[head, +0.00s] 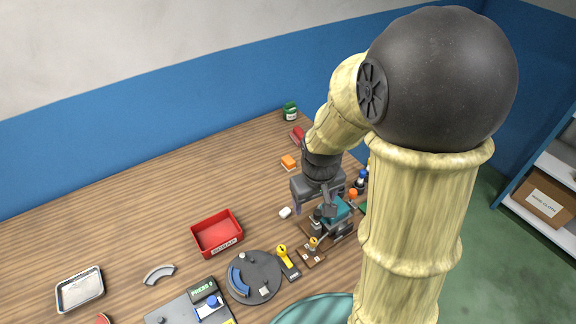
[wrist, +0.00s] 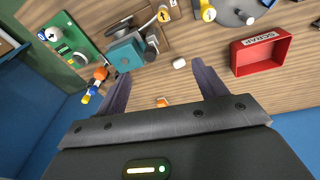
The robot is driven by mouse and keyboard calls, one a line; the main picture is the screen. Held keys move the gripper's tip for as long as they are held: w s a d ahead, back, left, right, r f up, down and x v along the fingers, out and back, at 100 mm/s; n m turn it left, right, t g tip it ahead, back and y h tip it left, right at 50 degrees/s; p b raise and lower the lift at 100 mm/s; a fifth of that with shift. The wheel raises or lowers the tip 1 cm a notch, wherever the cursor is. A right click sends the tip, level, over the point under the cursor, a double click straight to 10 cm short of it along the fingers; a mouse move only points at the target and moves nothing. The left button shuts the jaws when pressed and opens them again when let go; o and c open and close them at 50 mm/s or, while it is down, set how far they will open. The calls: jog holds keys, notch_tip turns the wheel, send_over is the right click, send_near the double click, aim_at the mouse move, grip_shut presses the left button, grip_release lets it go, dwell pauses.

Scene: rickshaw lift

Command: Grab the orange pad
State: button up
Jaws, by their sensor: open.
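The orange pad (head: 289,161) lies on the wooden table, a small orange block with a paler underside, left of my arm in the head view. In the wrist view only a sliver of the orange pad (wrist: 162,101) shows past the edge of my gripper's body, between the bases of the fingers; the rest is hidden. My gripper (wrist: 161,72) is open, with its two dark fingers spread wide and nothing between the tips but table. In the head view my gripper (head: 314,204) is above the table, nearer the camera than the pad and to its right.
A small white block (head: 285,212) lies near my gripper. A teal machine (head: 338,210) stands close on the right, with a yellow-handled lever (head: 288,262) nearby. A red scrap bin (head: 217,233) is to the left. A red object (head: 297,136) and green jar (head: 290,111) are behind the pad.

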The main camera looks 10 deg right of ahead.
jog(key=w+f+n+g+h+b, duration=0.1)
jog(key=w+f+n+h+b, duration=0.15)
jog(key=w+f+n, duration=0.45)
jog(key=n+t+h+b, duration=0.1)
jog(key=n+h+b, duration=0.2)
jog(key=n+h, duration=0.45)
send_near(285, 161)
jog(key=shift+n+y, duration=0.25)
jog(key=shift+y, duration=0.15)
jog(key=s+d, duration=0.1)
jog(key=s, duration=0.1)
jog(key=s+d, duration=0.2)
jog(key=s, duration=0.1)
jog(key=s+d, duration=0.1)
jog(key=s, duration=0.1)
jog(key=shift+s+d+f, duration=0.1)
jog(key=shift+s+d, duration=0.1)
jog(key=shift+s, duration=0.15)
jog(key=w+a+n+t+h, duration=0.1)
jog(key=a, duration=0.2)
jog(key=w+a+n+t+h, duration=0.1)
jog(key=a+n, duration=0.1)
jog(key=w+a+n+t+h+b, duration=0.1)
jog(key=w+a+n, duration=0.1)
jog(key=a, duration=0.1)
jog(key=shift+a+f+t, duration=0.2)
jog(key=shift+a+t, duration=0.1)
